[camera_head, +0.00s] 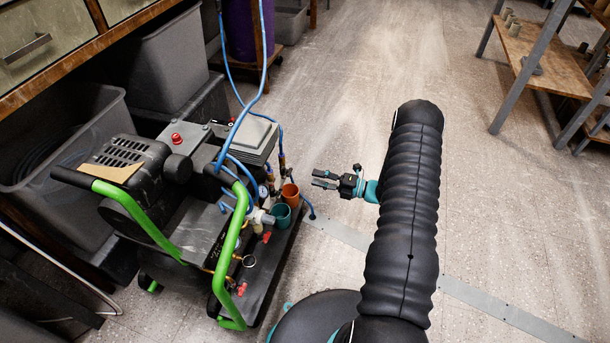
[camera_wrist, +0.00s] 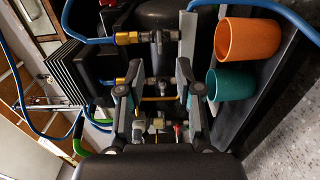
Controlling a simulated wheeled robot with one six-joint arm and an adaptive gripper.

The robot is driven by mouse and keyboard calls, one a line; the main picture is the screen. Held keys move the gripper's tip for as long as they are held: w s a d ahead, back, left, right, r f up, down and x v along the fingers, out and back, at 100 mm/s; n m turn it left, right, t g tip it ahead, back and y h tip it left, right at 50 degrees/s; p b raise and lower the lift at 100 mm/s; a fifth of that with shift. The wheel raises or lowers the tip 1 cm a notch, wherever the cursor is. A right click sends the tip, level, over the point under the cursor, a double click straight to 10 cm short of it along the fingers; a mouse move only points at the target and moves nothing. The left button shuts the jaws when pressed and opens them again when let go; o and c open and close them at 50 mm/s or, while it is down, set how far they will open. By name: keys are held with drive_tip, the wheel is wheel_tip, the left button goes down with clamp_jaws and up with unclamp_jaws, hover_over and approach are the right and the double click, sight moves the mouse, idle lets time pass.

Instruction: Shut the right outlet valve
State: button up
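The outlet valves sit on the front of a black compressor (camera_head: 185,225) with green handles. One small red valve handle (camera_head: 267,237) is just below the teal cup, and a second red valve handle (camera_head: 242,289) is lower, near the green front handle. I cannot tell for sure which is the right outlet valve. My gripper (camera_head: 318,179) is open and empty, up and to the right of both handles in the head view. In the wrist view my gripper (camera_wrist: 157,92) has its fingers apart, with brass and steel fittings (camera_wrist: 158,120) behind and between them. A small red part shows low there, partly hidden.
An orange cup (camera_head: 290,194) and a teal cup (camera_head: 281,215) stand at the compressor's right edge, near my gripper. Blue hoses (camera_head: 238,125) loop above the compressor. Grey bins (camera_head: 60,160) stand at left, a shelf (camera_head: 545,60) at upper right. The floor between is clear.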

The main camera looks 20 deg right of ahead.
drive_tip(key=shift+v, duration=1.85)
drive_tip(key=s+a+f+n+g, duration=0.3)
drive_tip(key=s+f+n+g, duration=0.15)
drive_tip(key=s+n, duration=0.35)
drive_tip(key=s+a+r+n+g+h, duration=0.25)
drive_tip(key=s+r+n+g, duration=0.45)
drive_tip(key=n, duration=0.5)
drive_tip(key=s+a+r+n+t+h+p, duration=0.1)
drive_tip(key=s+r+n+h, duration=0.3)
drive_tip(key=r, duration=0.9)
drive_tip(key=s+a+r+n+t+h+p, duration=0.1)
drive_tip(key=s+a+r+n+t+h, duration=0.2)
drive_tip(key=s+r+n, duration=0.3)
drive_tip(key=s+a+r+n+t+h+p, duration=0.2)
drive_tip(key=s+r+n+h, duration=0.3)
drive_tip(key=r+n, duration=0.8)
wheel_tip(320, 180, up, 8)
drive_tip(key=shift+s+r+t, duration=0.1)
drive_tip(key=shift+s+t, duration=0.05)
drive_tip(key=shift+t, duration=0.4)
